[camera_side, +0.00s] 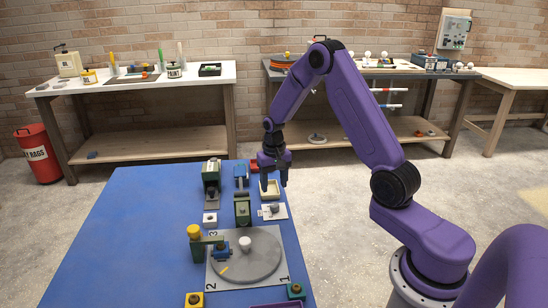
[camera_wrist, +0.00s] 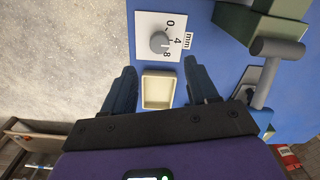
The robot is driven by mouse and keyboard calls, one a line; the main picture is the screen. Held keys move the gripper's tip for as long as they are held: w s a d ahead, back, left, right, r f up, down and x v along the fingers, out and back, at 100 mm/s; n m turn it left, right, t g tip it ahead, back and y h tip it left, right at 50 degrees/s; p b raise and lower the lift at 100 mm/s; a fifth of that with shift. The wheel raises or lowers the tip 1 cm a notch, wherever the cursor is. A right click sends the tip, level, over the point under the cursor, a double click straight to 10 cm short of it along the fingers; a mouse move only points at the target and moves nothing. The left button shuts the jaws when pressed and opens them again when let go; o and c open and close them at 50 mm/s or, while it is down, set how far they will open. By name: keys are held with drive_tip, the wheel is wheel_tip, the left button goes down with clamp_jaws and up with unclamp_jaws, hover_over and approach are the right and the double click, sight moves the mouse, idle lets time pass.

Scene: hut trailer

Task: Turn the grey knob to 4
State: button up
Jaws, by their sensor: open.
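The grey knob (camera_wrist: 160,42) is round and sits on a white square plate (camera_wrist: 145,22) marked 0, 4, 8 and "mm". Its pointer setting is too small to read surely. In the side view, the knob (camera_side: 274,208) is on its plate near the right edge of the blue table. My gripper (camera_side: 274,181) hangs above the table, behind the knob as seen from the side camera. In the wrist view, my gripper (camera_wrist: 160,66) is open, its two dark fingers apart with nothing between them, and the knob lies beyond the fingertips.
A cream tray (camera_wrist: 146,105) lies below my gripper, beside the knob plate. A green block (camera_side: 242,209) with a grey handle stands close left of the plate. A grey turntable (camera_side: 262,270) is in front. The blue table's left part (camera_side: 130,230) is clear.

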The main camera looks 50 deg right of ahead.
wheel_tip(320, 180, up, 10)
drive_tip(key=shift+f, duration=0.15)
idle(0.3)
drive_tip(key=s+a+r+n, duration=0.4)
drive_tip(key=s+a+n, duration=0.6)
drive_tip(key=a, duration=0.6)
drive_tip(key=s+a+r+n, duration=0.1)
drive_tip(key=s+n, duration=0.7)
drive_tip(key=s, duration=1.5)
drive_tip(key=shift+a+n, duration=0.3)
drive_tip(key=shift+a, duration=0.3)
